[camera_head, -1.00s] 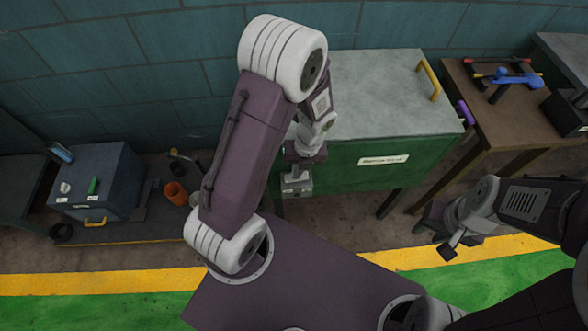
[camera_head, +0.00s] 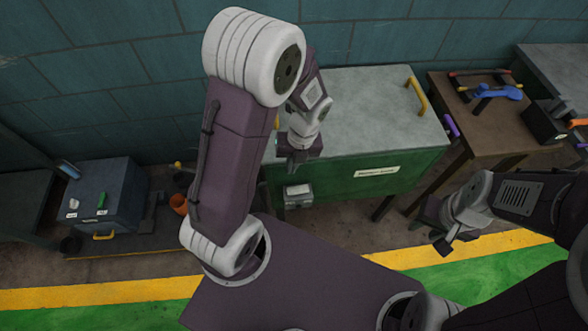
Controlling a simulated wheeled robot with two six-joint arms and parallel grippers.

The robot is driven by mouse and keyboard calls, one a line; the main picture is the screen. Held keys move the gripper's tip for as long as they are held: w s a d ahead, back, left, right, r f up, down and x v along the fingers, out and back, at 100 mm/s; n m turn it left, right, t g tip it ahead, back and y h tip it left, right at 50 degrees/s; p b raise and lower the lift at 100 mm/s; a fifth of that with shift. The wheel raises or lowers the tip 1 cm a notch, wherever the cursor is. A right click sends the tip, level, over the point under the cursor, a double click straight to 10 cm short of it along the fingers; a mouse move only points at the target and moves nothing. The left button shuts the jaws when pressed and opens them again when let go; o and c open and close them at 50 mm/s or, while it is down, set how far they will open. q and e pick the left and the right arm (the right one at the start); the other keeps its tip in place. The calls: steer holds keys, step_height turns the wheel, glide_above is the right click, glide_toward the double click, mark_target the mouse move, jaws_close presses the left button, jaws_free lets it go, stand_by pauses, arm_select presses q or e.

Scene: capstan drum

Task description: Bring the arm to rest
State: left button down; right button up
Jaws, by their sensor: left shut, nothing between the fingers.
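My left arm (camera_head: 232,160) is raised and bent. Its gripper (camera_head: 297,168) hangs pointing down in front of the green chest (camera_head: 400,172), is shut and holds nothing. A small grey box-like piece (camera_head: 298,196) shows just below the gripper, with a gap between them. My right gripper (camera_head: 440,240) is low at the right, over the floor in front of the chest and apart from it. Its fingers are too small and dark to tell open from shut.
The chest has a grey top and a yellow handle (camera_head: 416,96). A brown table (camera_head: 450,100) with a blue tool (camera_head: 498,92) stands right of it. At left are a dark blue box (camera_head: 125,190) and an orange cup (camera_head: 179,204). A teal wall closes the back.

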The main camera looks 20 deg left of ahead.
arm_select(q)
steer(key=shift+s+a+r, duration=0.1)
steer(key=shift+a+r, duration=0.05)
steer(key=shift+r, duration=0.25)
steer(key=s+r+n+p, duration=0.1)
steer(key=r+n+p, duration=0.1)
steer(key=n, duration=0.8)
steer(key=s+d+r+n+t+h+p, duration=0.1)
steer(key=r+n, duration=0.4)
steer(key=n, duration=0.5)
steer(key=s+r+n+t+h+p, duration=0.1)
steer(key=s+r+n+p, duration=0.1)
steer(key=n, duration=0.8)
steer(key=shift+s+d+r+p, duration=0.15)
steer(key=shift+s+r+p, duration=0.15)
steer(key=shift+r+p, duration=0.55)
